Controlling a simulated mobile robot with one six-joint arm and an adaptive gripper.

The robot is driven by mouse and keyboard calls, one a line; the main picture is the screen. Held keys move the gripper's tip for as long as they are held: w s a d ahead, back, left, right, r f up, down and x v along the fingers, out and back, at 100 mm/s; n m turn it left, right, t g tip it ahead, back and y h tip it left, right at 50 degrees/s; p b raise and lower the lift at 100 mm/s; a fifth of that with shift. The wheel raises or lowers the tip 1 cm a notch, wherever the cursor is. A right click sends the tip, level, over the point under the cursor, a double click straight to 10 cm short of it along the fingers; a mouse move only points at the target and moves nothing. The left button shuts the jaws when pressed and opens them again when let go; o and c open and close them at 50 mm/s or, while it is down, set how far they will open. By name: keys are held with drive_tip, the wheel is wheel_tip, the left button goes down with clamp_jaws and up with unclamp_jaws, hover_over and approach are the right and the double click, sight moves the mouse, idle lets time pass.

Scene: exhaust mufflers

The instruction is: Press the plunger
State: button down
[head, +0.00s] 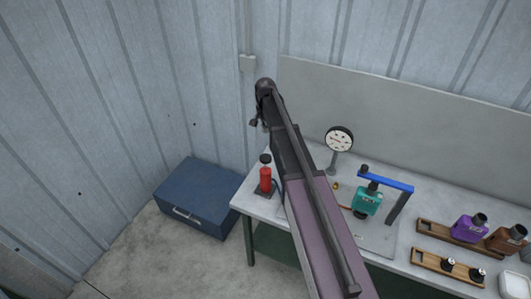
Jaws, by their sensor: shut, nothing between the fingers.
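A red cylinder with a black knob on top (265,180) stands upright on a dark base at the left end of the workbench. The knob looks like the plunger. My arm reaches up across the middle of the view. My gripper (258,123) seems to be the small dark part below that end. It looks shut and empty, with a visible gap in the picture between it and the knob. Finger detail is too small to make out.
The workbench (232,201) also holds a dial gauge (339,139), a teal container (367,200) under a blue bar (386,181), and wooden racks (447,267) with bottles at right. A blue chest (196,196) stands on the floor at left. My arm hides part of the bench.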

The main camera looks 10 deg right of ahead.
sight(265, 157)
drive_tip(key=shift+f, duration=0.15)
wheel_tip(265, 157, down, 14)
drive_tip(key=b, duration=1.4)
idle(0.8)
wheel_tip(265, 157, down, 5)
drive_tip(key=b, duration=0.5)
drive_tip(key=shift+f+b, duration=0.2)
drive_tip(key=shift+b, duration=0.15)
drive_tip(key=shift+s+r, duration=0.1)
drive_tip(key=shift+s, duration=0.05)
drive_tip(key=shift+r+p, duration=0.2)
drive_tip(key=shift+p, duration=0.1)
wheel_tip(265, 157, up, 6)
drive_tip(key=p, duration=0.6)
wheel_tip(265, 157, up, 8)
drive_tip(key=p, duration=0.7)
drive_tip(key=shift+f+p, duration=0.15)
drive_tip(key=shift+p, duration=0.2)
